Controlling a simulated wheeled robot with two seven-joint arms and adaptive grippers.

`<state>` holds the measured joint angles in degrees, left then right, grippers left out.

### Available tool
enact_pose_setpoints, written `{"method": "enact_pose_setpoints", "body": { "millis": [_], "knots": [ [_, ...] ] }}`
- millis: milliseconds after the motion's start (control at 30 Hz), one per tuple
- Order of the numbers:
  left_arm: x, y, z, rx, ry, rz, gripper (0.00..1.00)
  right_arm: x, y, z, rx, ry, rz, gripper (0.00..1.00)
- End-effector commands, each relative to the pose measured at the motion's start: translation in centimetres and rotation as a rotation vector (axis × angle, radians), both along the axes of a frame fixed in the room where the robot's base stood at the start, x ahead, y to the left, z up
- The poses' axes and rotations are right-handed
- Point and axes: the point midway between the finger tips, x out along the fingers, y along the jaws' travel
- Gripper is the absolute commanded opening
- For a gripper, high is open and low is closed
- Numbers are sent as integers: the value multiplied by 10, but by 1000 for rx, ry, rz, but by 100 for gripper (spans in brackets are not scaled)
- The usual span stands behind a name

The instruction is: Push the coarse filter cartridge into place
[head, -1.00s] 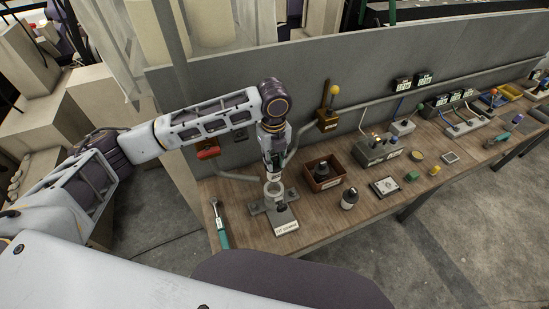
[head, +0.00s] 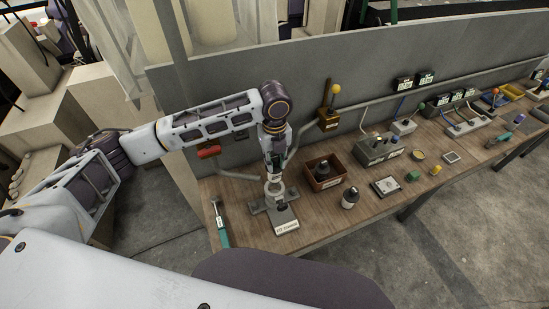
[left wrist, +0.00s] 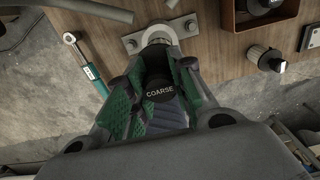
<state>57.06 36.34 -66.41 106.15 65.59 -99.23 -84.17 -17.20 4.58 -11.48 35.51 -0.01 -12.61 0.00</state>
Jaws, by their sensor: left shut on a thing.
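The coarse filter cartridge, with a black cap marked COARSE (left wrist: 160,91), is between the green-padded fingers of my left gripper (left wrist: 160,75) in the left wrist view. In the head view my left gripper (head: 275,183) points down at the grey filter stand (head: 284,217) on the bench. The stand's pale ring (left wrist: 158,33) shows just beyond the fingertips in the left wrist view. The fingers hide the cartridge's lower end, so I cannot tell how deep it sits in the ring. My right gripper is not in view.
A teal-handled tool (head: 221,225) lies left of the stand on the wooden bench (head: 330,222). A brown bin (head: 310,180) holding a dark part and a black-and-white canister (head: 350,198) stand to the right. A grey panel (head: 230,100) rises behind, with a yellow-knobbed lever (head: 328,108).

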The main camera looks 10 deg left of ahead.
Motion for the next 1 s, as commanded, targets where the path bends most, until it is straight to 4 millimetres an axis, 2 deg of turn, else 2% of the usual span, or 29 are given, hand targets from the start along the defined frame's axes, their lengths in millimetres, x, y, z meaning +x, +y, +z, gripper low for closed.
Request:
{"method": "enact_pose_setpoints", "body": {
  "millis": [600,1000],
  "knots": [
    [0,0,-38,0,0,0,0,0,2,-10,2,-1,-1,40],
    [0,0,-48,-1,-1,0,0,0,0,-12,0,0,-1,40]
  ]
}}
